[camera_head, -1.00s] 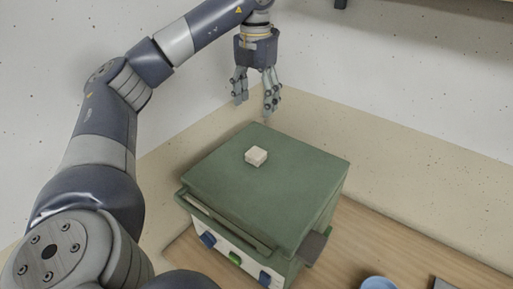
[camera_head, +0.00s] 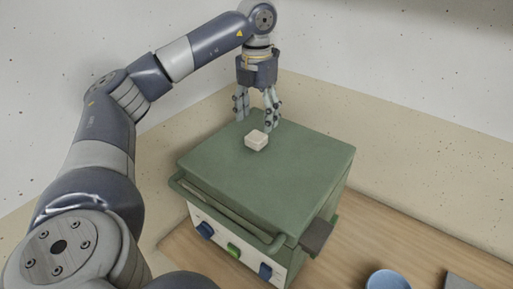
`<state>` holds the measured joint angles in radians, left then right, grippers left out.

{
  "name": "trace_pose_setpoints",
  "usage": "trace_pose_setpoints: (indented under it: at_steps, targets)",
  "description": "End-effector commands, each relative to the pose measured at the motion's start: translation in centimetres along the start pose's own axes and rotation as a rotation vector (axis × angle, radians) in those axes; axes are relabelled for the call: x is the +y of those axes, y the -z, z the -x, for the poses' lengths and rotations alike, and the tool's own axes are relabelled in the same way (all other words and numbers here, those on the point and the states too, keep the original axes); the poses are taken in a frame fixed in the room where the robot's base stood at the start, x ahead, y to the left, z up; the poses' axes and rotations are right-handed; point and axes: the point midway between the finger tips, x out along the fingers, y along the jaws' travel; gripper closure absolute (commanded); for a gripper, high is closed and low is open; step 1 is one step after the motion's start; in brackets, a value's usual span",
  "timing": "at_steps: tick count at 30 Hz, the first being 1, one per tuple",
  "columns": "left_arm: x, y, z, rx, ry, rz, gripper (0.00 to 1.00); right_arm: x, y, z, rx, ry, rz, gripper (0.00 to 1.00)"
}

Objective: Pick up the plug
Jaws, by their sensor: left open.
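The plug (camera_head: 256,141), a small cream-white block, lies on top of a green box-shaped kiln (camera_head: 300,178). My left gripper (camera_head: 256,122) points down with its fingers spread, just behind and above the plug. It is open and nothing is between its fingers. The fingertips appear close to the far edge of the plug; I cannot tell whether they touch the lid. My right gripper is not in view.
The kiln has a front bar handle (camera_head: 222,212), blue and green knobs (camera_head: 234,250) and a dark block (camera_head: 316,238) on its right side. A blue bucket (camera_head: 388,280) stands on the wooden table (camera_head: 375,235) at lower right. Pale walls stand behind.

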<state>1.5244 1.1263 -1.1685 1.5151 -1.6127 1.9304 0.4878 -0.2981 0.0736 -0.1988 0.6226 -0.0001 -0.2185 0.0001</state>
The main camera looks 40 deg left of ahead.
Motion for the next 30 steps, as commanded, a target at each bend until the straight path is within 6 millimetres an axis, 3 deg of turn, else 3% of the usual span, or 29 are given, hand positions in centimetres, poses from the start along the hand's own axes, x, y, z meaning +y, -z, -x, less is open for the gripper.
trace_pose_setpoints:
  at_steps: [7,15,23,24,30]
  targets:
    - [0.0,0.2,-1.8,0.003,-0.002,0.0,0.37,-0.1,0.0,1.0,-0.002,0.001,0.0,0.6]
    - [-0.1,0.2,-5.4,0.001,-0.001,0.001,0.37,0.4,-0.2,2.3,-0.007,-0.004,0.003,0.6]
    - [-0.1,0.2,-6.0,-0.001,0.0,0.001,0.37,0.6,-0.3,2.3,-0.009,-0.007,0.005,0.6]
    - [-0.1,0.2,-6.0,-0.001,0.0,0.001,0.39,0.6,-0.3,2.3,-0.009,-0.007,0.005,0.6]
    - [-0.1,0.2,-5.9,-0.001,0.0,0.001,0.84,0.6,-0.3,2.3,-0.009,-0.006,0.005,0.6]
